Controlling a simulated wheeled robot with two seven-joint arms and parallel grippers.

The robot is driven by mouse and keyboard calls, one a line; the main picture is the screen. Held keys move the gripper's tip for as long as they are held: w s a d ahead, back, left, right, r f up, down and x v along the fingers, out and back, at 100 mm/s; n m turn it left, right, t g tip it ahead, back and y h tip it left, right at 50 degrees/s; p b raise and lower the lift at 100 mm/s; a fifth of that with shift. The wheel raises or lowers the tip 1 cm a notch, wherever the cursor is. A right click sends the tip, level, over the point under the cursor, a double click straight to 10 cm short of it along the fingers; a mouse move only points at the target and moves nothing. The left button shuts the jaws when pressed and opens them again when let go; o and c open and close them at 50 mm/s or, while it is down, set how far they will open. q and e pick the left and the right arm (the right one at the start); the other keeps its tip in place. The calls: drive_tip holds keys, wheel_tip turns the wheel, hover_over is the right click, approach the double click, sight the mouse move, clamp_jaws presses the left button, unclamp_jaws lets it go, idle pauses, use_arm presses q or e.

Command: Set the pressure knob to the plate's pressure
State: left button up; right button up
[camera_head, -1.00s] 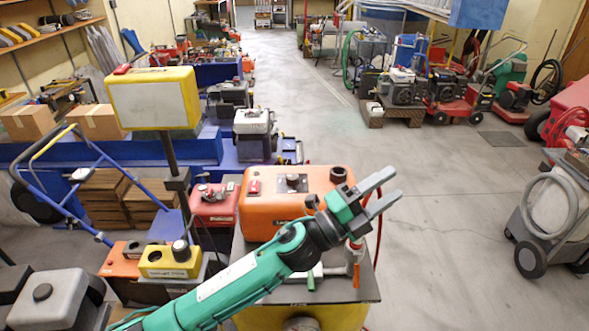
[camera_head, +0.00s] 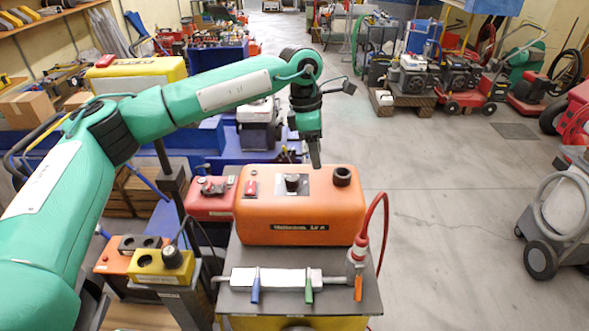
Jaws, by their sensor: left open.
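An orange machine (camera_head: 262,219) stands on a grey-topped stand. On its top are a black knob (camera_head: 292,182) on a grey plate, a red switch (camera_head: 251,187) to the left and a black round cap (camera_head: 342,175) to the right. A dark label plate (camera_head: 300,227) is on its front; its text is too small to read surely. My left gripper (camera_head: 315,157) points down behind and above the machine's top, between the knob and the cap in the picture. It is open and holds nothing; its fingers show nearly edge-on. My right gripper is not in view.
A yellow box (camera_head: 140,74) at upper left is partly hidden by my left arm. A red hose (camera_head: 385,225) and a white bar with blue and green levers (camera_head: 280,280) are at the stand's front. A yellow block with a gauge (camera_head: 160,266) stands left.

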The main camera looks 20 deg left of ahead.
sight(292, 177)
use_arm(q)
drive_tip(key=w+a+r+y, duration=0.2)
drive_tip(key=a+r, duration=0.1)
drive_tip(key=a, duration=0.3)
drive_tip(key=shift+n, duration=0.3)
wheel_tip(292, 177, down, 12)
drive_tip(key=p, duration=0.4)
drive_tip(key=shift+a, duration=0.1)
drive_tip(key=shift+f+p, duration=0.3)
drive_tip(key=shift+f, duration=0.4)
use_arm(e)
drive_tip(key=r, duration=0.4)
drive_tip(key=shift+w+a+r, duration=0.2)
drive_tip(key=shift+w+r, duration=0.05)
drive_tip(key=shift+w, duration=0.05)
use_arm(q)
drive_tip(key=c, duration=1)
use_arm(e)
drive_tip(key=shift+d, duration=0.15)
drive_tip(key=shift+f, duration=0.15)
